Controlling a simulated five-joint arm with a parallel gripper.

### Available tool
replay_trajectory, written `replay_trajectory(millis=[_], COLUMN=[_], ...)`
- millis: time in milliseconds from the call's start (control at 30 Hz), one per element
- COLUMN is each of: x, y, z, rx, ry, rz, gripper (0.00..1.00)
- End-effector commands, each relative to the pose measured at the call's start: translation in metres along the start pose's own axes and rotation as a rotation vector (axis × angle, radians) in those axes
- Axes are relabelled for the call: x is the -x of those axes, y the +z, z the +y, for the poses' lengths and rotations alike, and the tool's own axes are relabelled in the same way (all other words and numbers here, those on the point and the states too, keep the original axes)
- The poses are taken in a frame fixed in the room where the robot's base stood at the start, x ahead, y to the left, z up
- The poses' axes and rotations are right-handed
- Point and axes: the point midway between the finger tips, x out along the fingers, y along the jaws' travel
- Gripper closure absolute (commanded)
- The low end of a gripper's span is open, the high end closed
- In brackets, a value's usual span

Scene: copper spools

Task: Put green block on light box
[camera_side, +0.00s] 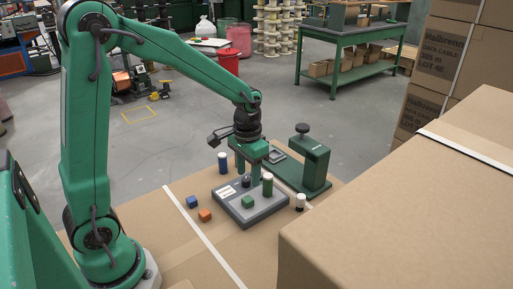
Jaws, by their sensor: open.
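A small green block (248,202) rests on the front part of a flat grey box (250,222), which I take for the light box. The box has a white label and a dark knob (246,181) on top. My gripper (248,171) hangs over the back of this box, above and behind the green block and apart from it. Its jaws are open, with nothing seen between them. A green cylinder with a pale top (267,184) stands at the box's right side, close to my gripper in the picture.
A blue block (192,202) and an orange block (205,215) lie left of the box. A blue cylinder (223,161) stands behind it, a black-and-white one (300,202) to the right. A green fixture (314,165) stands behind right. Large cartons (400,210) fill the right foreground.

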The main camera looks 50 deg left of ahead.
Motion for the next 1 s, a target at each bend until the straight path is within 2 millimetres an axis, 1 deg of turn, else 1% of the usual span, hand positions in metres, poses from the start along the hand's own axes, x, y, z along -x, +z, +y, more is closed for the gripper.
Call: replay_trajectory(millis=[33,100,300,467,1000], x=[0.008,0.018,0.034,0.037,0.037], y=[0.000,0.000,0.000,0.000,0.001], z=[0.000,0.000,0.000,0.000,0.000], rx=[0.000,0.000,0.000,0.000,0.000], ry=[0.000,0.000,0.000,0.000,0.000], rz=[0.002,0.003,0.001,-0.001,0.001], gripper=[0.54,0.54,0.54,0.54,0.54])
